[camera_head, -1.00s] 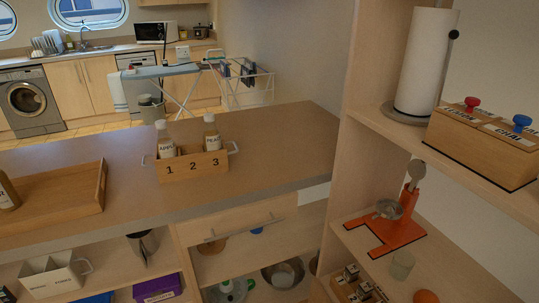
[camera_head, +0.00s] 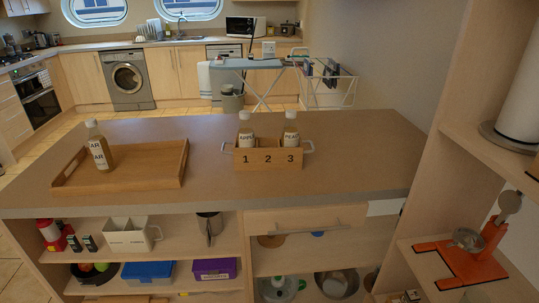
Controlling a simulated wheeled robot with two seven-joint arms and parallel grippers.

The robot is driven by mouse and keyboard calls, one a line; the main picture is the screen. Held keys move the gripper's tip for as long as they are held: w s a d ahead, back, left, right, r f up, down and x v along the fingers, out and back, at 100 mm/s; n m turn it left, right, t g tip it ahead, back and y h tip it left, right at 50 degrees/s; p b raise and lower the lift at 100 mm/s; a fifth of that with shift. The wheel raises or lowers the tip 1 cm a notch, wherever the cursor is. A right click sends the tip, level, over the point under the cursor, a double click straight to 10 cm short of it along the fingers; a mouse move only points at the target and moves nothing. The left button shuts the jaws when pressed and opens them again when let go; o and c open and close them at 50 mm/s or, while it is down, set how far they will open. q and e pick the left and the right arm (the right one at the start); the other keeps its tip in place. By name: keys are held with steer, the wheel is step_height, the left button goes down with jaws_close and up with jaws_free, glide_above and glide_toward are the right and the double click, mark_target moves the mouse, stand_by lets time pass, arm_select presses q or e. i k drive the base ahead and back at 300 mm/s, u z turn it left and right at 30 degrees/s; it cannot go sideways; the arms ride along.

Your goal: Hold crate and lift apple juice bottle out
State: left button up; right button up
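A small wooden crate (camera_head: 269,159) marked 1, 2, 3 stands on the counter, with a grey handle at each end. The apple juice bottle (camera_head: 246,129), labelled "APPLE", stands upright in the crate at the left, behind the 1. A second bottle (camera_head: 290,131), its label seeming to start with "PEA", stands at the right, behind the 3. The middle compartment shows no bottle. The crate front hides the lower parts of both bottles. Neither of my grippers is in view.
A wooden tray (camera_head: 142,181) with a labelled bottle (camera_head: 99,147) lies to the left on the counter (camera_head: 218,192). Counter between tray and crate is clear, as is the right end. A tall shelf unit (camera_head: 441,160) stands at the right. Shelves below hold boxes and pots.

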mark_target(245, 134)
steer(key=u, duration=1.55)
steer(key=i, duration=1.2)
steer(key=z, duration=1.1)
